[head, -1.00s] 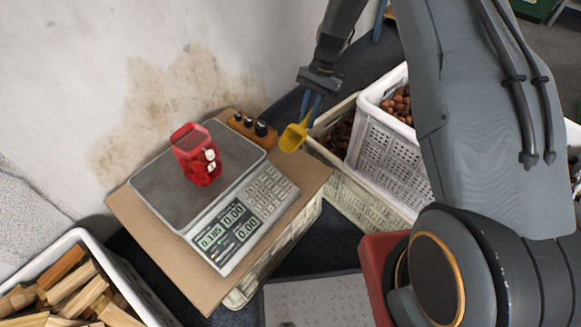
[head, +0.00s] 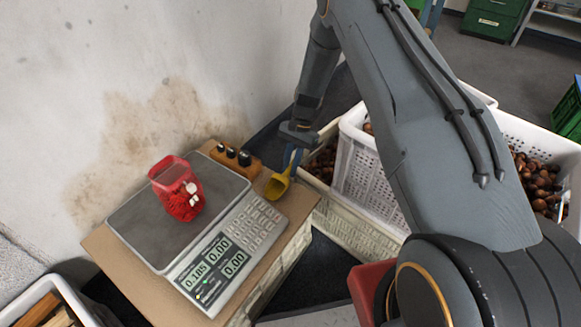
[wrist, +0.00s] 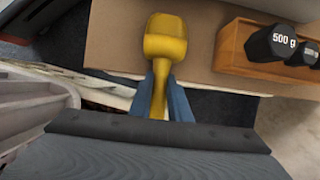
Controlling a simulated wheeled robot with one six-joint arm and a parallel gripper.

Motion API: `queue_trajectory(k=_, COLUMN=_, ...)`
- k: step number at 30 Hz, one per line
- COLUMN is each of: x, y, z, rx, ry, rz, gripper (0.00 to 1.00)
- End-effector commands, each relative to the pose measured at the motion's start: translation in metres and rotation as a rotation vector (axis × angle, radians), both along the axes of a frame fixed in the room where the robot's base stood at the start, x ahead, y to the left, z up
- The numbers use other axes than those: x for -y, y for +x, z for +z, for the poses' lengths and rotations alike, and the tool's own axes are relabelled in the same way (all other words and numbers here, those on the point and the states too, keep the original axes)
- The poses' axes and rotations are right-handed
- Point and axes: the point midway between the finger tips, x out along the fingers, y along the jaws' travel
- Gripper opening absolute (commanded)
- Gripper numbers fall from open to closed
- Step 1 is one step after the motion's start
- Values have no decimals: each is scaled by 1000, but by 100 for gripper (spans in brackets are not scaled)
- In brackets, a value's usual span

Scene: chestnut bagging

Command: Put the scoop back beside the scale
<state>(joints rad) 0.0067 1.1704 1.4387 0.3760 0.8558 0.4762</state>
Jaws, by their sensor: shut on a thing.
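The yellow scoop (head: 278,186) is held in my gripper (head: 292,160), just right of the scale's keypad, over the right part of the cardboard top. In the wrist view the scoop (wrist: 166,45) points away from my gripper (wrist: 162,105), whose blue fingers are shut on its handle. Whether the scoop touches the cardboard I cannot tell. The scale (head: 212,262) stands on the cardboard top (head: 112,262). A red net bag (head: 178,196) stands upright on its plate, and its display reads 0.185.
A wooden block with black weights (head: 236,157) stands behind the scale; it also shows in the wrist view (wrist: 232,62). White crates of chestnuts (head: 345,170) stand to the right. A crate of wood pieces (head: 45,305) is at lower left. A bare strip of cardboard lies right of the scale.

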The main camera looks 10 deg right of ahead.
Motion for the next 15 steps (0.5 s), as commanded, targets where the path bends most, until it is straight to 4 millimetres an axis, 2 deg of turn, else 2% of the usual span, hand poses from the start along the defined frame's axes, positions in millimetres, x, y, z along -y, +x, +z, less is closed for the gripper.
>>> queue_trajectory(k=8, x=0, y=0, z=-3, rx=0, ry=0, rz=0, gripper=0)
queue_trajectory(k=9, x=0, y=0, z=-2, rx=0, ry=0, rz=0, gripper=23)
queue_trajectory(k=11, x=0, y=0, z=-2, rx=0, ry=0, rz=0, gripper=33)
queue_trajectory(k=15, x=0, y=0, z=-2, rx=0, ry=0, rz=0, gripper=35)
